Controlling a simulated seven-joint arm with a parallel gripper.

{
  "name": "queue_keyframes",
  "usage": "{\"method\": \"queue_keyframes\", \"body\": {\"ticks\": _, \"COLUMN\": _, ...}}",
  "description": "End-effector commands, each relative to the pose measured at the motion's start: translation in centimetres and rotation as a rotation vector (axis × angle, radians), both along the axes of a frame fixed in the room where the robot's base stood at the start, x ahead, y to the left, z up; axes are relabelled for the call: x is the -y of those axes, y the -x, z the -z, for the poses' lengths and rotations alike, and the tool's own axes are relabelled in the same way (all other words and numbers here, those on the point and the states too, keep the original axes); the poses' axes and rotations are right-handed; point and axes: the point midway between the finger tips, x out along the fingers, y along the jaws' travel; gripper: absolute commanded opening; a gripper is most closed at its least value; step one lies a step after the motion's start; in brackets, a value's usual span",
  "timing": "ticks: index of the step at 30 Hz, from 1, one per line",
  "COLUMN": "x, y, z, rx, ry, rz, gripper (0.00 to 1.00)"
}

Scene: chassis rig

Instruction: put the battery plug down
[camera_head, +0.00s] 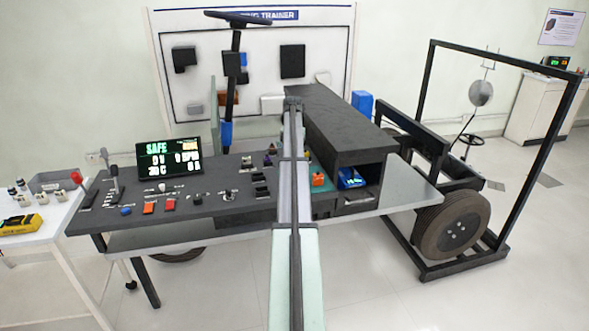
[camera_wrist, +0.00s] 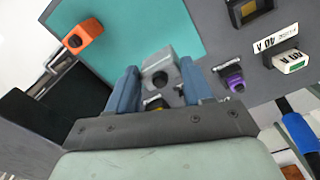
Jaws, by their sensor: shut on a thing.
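The battery plug (camera_wrist: 161,68) appears to be the grey block with a round hole, seen between my fingers in the wrist view. My gripper (camera_wrist: 158,84) is shut on it, with a blue-grey finger on each side. Behind the plug is a teal panel (camera_wrist: 140,30); I cannot tell whether the plug touches it. In the head view my arm runs up the middle and hides the gripper and plug.
An orange part (camera_wrist: 82,36) sits at the teal panel's left edge. A purple-and-black part (camera_wrist: 231,79) and a white label marked 40 A (camera_wrist: 275,38) are to the right. In the head view, a black console (camera_head: 225,195) with a display (camera_head: 169,156) lies left of my arm.

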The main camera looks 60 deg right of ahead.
Motion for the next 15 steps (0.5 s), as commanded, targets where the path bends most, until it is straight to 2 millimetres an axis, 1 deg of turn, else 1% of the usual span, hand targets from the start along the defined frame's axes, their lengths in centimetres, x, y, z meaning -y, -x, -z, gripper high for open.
{"method": "queue_keyframes", "body": {"ticks": 1, "x": -0.1, "y": 0.0, "z": 1.0, "rx": -0.001, "ry": -0.002, "rz": 0.000, "gripper": 0.20}}
{"method": "queue_keyframes", "body": {"ticks": 3, "x": -0.1, "y": 0.0, "z": 1.9, "rx": -0.001, "ry": -0.002, "rz": 0.000, "gripper": 0.20}}
{"method": "queue_keyframes", "body": {"ticks": 8, "x": 0.0, "y": 0.0, "z": 2.9, "rx": 0.000, "ry": 0.000, "rz": 0.001, "gripper": 0.20}}
{"method": "queue_keyframes", "body": {"ticks": 15, "x": -0.1, "y": 0.0, "z": 5.6, "rx": 0.000, "ry": -0.001, "rz": 0.001, "gripper": 0.20}}
